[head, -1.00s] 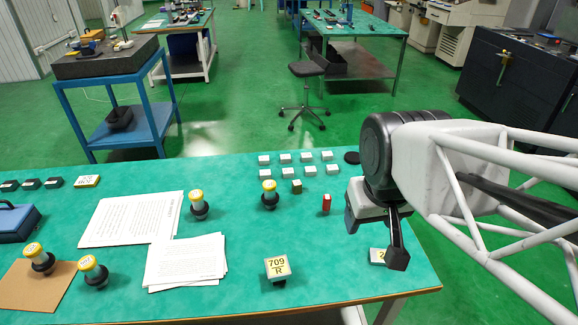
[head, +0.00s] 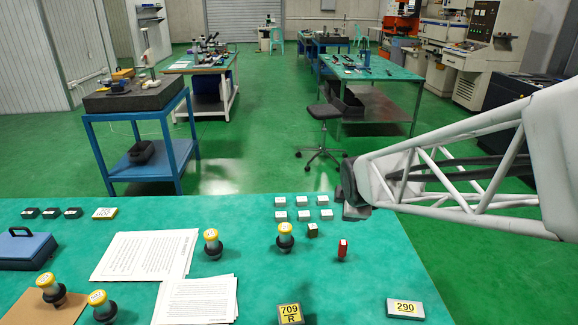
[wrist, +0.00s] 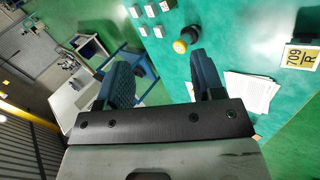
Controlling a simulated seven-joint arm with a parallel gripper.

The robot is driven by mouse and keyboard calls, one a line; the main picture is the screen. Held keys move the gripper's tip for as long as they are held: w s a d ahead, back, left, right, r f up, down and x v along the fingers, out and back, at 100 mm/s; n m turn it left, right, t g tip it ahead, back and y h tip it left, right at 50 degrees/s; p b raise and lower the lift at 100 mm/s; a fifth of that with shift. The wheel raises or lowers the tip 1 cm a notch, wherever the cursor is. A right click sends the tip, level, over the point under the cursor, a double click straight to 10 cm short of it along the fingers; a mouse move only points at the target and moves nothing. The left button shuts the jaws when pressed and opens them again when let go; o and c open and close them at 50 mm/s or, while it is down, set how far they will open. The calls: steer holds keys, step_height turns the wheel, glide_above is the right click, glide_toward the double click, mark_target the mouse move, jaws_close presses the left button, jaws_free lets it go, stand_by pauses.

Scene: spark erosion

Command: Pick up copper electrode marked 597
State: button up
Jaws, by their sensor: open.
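Several yellow-topped pieces with grey bodies and black bases stand on the green table: one at the middle (head: 285,238), one by the papers (head: 211,244), and two at the left (head: 50,289) (head: 103,306). I cannot read their marks, so I cannot tell which is 597. One such piece (wrist: 180,46) shows in the wrist view, beyond the fingers. My gripper (wrist: 160,63) is open and empty, its two dark fingers apart. In the head view its end is mostly hidden behind my arm, near the table's far right edge.
Small white blocks (head: 303,215), a dark green block (head: 312,230) and a red piece (head: 343,250) stand near the middle. Blocks marked 709 R (head: 290,314) and 290 (head: 405,309) are in front. Papers (head: 145,257) and a blue case (head: 25,250) lie left.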

steer(key=w+a+f+n+t+y, duration=0.1)
steer(key=w+f+n+t, duration=0.1)
steer(key=w+f+n, duration=0.3)
steer(key=w+a+f+n+t, duration=0.1)
steer(key=w+f+n, duration=0.2)
steer(key=w+n, duration=0.4)
steer(key=n+t+y, duration=0.2)
steer(key=n+t, duration=0.1)
steer(key=n, duration=0.7)
glide_above(312, 225)
steer(key=s, duration=0.2)
step_height(312, 225, down, 11)
steer(key=shift+d, duration=0.25)
steer(key=shift+s+r, duration=0.1)
steer(key=shift+f, duration=1.7)
steer(key=shift+f, duration=0.15)
steer(key=shift+f, duration=0.65)
steer(key=shift+w+a+f, duration=0.1)
steer(key=shift+w+f, duration=0.15)
steer(key=shift+f, duration=0.35)
steer(key=shift+w+f, duration=0.2)
steer(key=shift+f, duration=0.35)
steer(key=shift+x, duration=1)
